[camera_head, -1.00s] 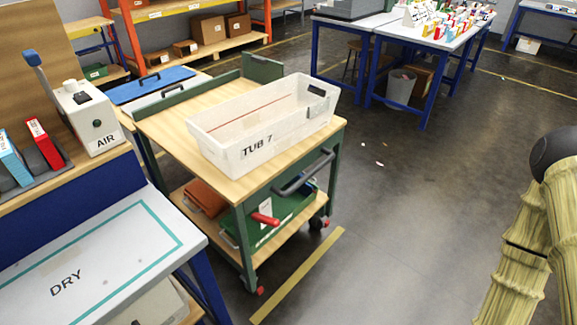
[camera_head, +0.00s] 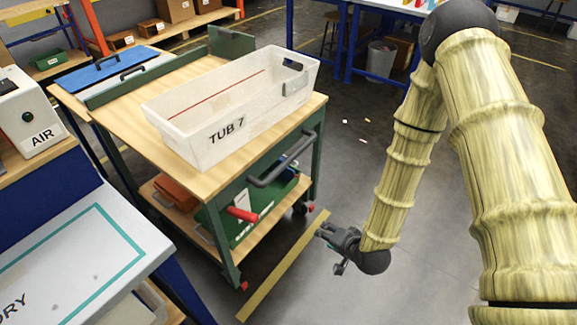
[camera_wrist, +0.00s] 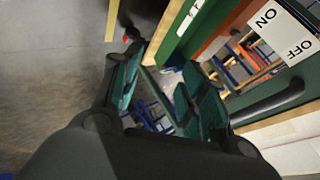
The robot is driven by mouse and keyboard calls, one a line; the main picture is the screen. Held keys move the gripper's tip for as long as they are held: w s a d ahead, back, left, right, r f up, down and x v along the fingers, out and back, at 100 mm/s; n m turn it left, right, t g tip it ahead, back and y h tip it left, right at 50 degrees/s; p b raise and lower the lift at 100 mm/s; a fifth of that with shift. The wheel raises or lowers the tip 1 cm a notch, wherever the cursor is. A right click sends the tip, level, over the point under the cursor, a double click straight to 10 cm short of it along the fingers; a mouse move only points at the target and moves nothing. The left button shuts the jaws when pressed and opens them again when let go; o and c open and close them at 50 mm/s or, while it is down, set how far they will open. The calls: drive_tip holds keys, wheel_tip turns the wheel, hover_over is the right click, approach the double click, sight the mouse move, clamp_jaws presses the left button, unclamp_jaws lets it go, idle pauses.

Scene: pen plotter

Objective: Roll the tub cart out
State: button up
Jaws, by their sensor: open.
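The tub cart (camera_head: 115,115) has a wooden top, a green frame and a lower shelf. The white tub marked TUB 7 (camera_head: 205,150) sits on its top. A black bar handle (camera_head: 283,160) runs along the cart's near right side, with a red lever (camera_head: 243,214) below it. My gripper (camera_head: 325,234) is low, just right of the cart, apart from handle and lever. In the wrist view my gripper (camera_wrist: 165,100) is open and empty. The handle (camera_wrist: 268,104) and an upside-down ON/OFF label (camera_wrist: 285,32) lie to its right there.
A yellow floor strip (camera_head: 283,268) runs beside the cart. The DRY bench (camera_head: 75,262) and AIR unit (camera_head: 28,115) stand close on the left. Blue-legged tables (camera_head: 345,45) are at the back. Open grey floor (camera_head: 335,165) lies right of the cart.

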drive_tip(key=w+a+r+m+t+y+b, duration=0.2)
drive_tip(key=w+a+r+t, duration=0.15)
drive_tip(key=w+r, duration=0.4)
drive_tip(key=m+t+y, duration=0.2)
approach(292, 161)
drive_tip(key=w, duration=0.1)
drive_tip(key=x, duration=1)
drive_tip(key=shift+w+a+f, duration=0.1)
drive_tip(key=shift+w+a, duration=0.1)
drive_tip(key=shift+a, duration=0.1)
clamp_jaws()
